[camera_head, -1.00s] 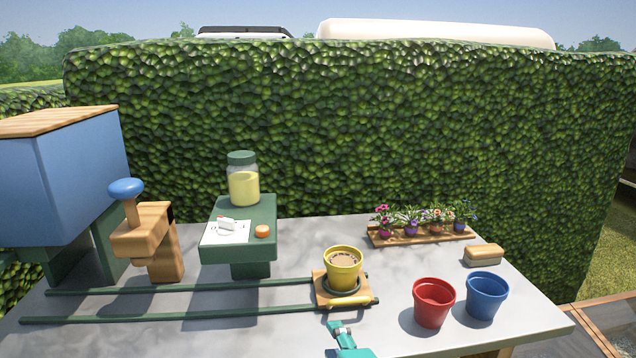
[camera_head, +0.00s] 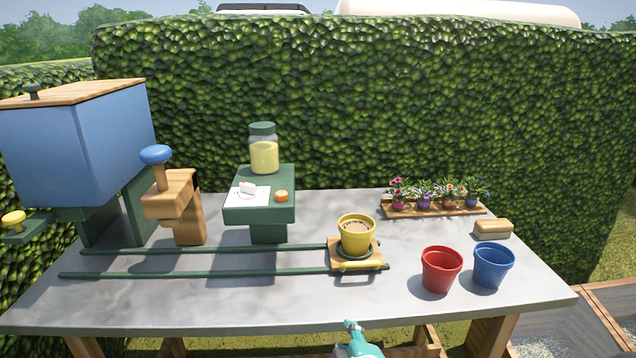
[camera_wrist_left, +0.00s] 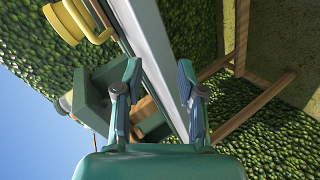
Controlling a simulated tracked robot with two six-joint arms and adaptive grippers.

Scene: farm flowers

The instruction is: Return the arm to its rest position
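My left gripper (camera_head: 353,326) shows at the bottom of the head view, just in front of the table's front edge. In the left wrist view its two fingers (camera_wrist_left: 157,82) stand apart with nothing held between them. My right gripper is not in view. The yellow pot (camera_head: 356,233) filled with soil stands upright on the wooden carriage (camera_head: 372,262) on the rails, apart from my gripper.
The grey table (camera_head: 200,308) carries a red pot (camera_head: 441,270) and a blue pot (camera_head: 493,265) at right. A flower tray (camera_head: 440,211), a sponge-like block (camera_head: 493,229), a green stand (camera_head: 285,213), a wooden press (camera_head: 178,205) and a blue hopper (camera_head: 75,145) stand behind.

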